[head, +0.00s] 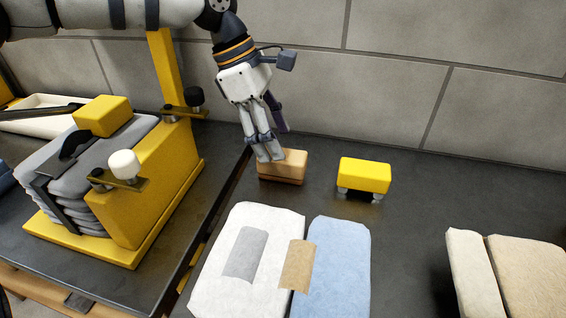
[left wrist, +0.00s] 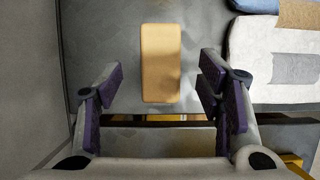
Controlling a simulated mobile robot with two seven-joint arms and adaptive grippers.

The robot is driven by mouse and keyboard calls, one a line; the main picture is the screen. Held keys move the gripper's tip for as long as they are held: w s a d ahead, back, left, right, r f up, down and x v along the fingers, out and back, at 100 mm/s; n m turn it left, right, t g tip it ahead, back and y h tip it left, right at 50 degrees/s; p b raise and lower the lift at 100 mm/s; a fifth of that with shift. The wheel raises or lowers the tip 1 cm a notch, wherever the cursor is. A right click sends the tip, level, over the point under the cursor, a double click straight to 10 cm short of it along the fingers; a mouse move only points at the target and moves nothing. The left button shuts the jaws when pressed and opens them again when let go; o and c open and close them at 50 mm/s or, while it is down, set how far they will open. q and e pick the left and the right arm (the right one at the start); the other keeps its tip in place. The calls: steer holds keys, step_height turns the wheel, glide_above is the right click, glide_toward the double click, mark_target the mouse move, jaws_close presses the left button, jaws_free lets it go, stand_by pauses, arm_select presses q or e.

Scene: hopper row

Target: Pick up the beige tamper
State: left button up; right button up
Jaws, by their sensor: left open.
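The beige tamper (head: 287,168) is a tan block with rounded edges on the dark table, near the wall. In the left wrist view the beige tamper (left wrist: 160,65) lies upright in the picture, between and beyond the fingertips. My left gripper (head: 270,150) is open, pointing down at the tamper, and its fingers cover part of the tamper's left end in the head view. In the left wrist view the purple-padded fingers of the left gripper (left wrist: 162,88) stand wide on both sides with clear gaps to the tamper. I cannot tell their exact height above it. My right gripper is not in view.
A yellow block on small feet (head: 365,175) stands right of the tamper. White (head: 220,295) and blue (head: 345,265) bags lie in front, joined by a brown patch. A yellow stand (head: 150,200) with stacked grey bags is at left. The wall (head: 400,80) runs close behind.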

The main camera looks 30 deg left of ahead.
arm_select(q)
steer(key=x, duration=0.5)
steer(key=shift+s+a+f, duration=0.1)
steer(key=shift+s+a, duration=0.05)
steer(key=c, duration=1.4)
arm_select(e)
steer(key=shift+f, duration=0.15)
arm_select(q)
step_height(320, 180, up, 3)
steer(key=s+r+p, duration=0.1)
steer(key=s+r, duration=0.2)
steer(key=s, duration=0.1)
steer(key=s+r+p, duration=0.2)
steer(key=s+r, duration=0.1)
steer(key=s, duration=0.2)
steer(key=s+a+r+p, duration=0.1)
steer(key=s+r, duration=0.3)
steer(key=s, duration=0.1)
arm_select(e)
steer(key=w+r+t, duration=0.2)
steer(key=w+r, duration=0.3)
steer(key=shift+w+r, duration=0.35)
